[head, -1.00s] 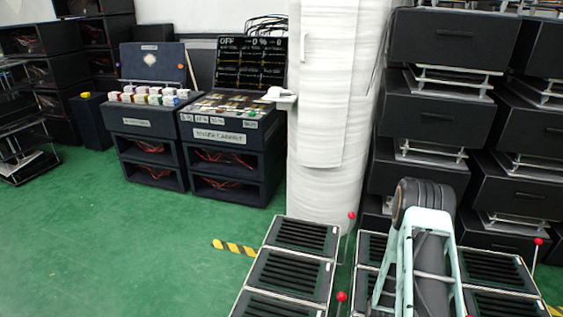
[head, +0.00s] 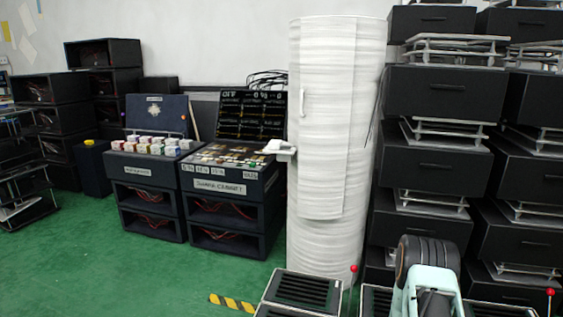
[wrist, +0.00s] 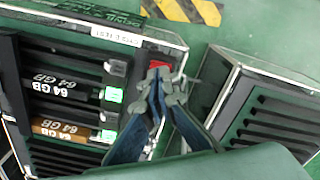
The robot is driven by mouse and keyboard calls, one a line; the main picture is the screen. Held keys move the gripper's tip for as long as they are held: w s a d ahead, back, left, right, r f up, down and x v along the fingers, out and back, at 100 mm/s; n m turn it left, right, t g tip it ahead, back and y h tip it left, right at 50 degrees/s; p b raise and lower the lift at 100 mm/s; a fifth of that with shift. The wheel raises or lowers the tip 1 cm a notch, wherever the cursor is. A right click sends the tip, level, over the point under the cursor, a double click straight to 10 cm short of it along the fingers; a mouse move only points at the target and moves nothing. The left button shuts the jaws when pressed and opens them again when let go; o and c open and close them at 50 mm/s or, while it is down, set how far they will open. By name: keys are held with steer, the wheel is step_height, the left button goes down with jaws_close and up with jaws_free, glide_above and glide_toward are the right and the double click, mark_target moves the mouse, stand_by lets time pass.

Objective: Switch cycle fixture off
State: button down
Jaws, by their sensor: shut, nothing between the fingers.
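In the wrist view a dark slotted fixture (wrist: 62,118) with a silver rim fills the left side. A small white label (wrist: 115,36) on its edge seems to read "cycle test", but it is blurred. Several modules marked "64 GB" (wrist: 62,90) sit in its slots, beside green-lit squares (wrist: 112,95). A red piece (wrist: 161,64) shows at the fixture's right edge, just beyond the fingertips. My gripper (wrist: 158,85) is shut and empty over this edge; I cannot tell whether it touches the red piece. No lever shaft is clearly visible in the wrist view.
Another slotted fixture (wrist: 265,115) stands to the right, across a gap of green floor. In the head view, red-knobbed levers (head: 353,269) (head: 550,292) rise near slotted fixtures (head: 302,290). A white wrapped column (head: 325,150) and black drawer stacks (head: 436,93) stand behind.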

steer(key=shift+f+b, duration=0.8)
steer(key=shift+f, duration=0.4)
stand_by(0.6)
steer(key=shift+r, duration=0.1)
steer(key=shift+r+p, duration=2.5)
steer(key=shift+r, duration=0.95)
